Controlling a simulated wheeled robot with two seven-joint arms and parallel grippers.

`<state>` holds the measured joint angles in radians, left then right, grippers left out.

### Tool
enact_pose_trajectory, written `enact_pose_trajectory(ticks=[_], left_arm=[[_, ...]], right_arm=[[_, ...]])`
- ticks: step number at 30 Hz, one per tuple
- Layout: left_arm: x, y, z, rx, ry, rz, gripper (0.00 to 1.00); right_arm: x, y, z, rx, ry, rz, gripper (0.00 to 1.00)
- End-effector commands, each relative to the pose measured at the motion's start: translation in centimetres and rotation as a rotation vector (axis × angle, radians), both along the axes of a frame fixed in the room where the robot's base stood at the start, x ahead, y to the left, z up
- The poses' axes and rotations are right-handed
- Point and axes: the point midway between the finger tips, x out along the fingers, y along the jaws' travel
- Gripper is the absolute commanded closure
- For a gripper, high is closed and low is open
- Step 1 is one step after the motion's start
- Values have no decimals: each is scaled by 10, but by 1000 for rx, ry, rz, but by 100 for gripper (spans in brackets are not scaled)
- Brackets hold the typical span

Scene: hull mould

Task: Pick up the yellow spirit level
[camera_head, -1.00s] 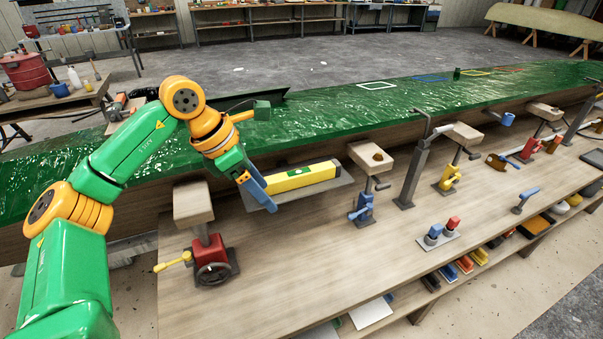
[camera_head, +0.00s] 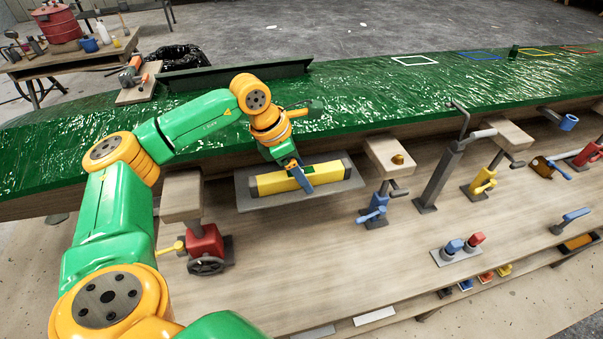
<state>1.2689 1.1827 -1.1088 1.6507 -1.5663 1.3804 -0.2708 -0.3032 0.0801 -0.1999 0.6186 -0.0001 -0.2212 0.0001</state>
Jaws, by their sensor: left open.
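The yellow spirit level (camera_head: 267,184) lies lengthwise on a grey tray (camera_head: 248,203) beside the green hull mould. It has dark end caps and a green patch near its middle. My left gripper (camera_head: 304,183) comes down from above over the level's middle. Its blue finger shows in front of the level's near side, and the other finger is largely hidden. The jaws are open, and the level still rests on the tray. I cannot tell whether a finger touches it. My right gripper is out of view.
The green mould (camera_head: 400,100) runs behind the tray. A red jack (camera_head: 205,245) with a wooden block stands to the left, and a blue jack (camera_head: 376,208) with a block stands to the right. The wooden bench front (camera_head: 330,270) is clear.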

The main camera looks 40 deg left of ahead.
Motion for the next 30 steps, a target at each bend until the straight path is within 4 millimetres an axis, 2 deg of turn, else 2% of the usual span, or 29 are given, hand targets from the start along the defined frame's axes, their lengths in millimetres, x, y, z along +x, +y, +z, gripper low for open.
enact_pose_trajectory(ticks=[3,11,23,26,28,30], left_arm=[[0,0,0,0,0,0,30],[0,0,0,0,0,0,100],[0,0,4,-1,-1,0,100],[1,0,14,-2,-4,-1,100],[1,-1,29,-3,-8,-3,100],[-14,-1,46,0,-8,-2,100]], right_arm=[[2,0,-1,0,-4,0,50],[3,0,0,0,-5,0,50],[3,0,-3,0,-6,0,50],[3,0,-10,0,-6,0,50],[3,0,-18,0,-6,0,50],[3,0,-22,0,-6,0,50]])
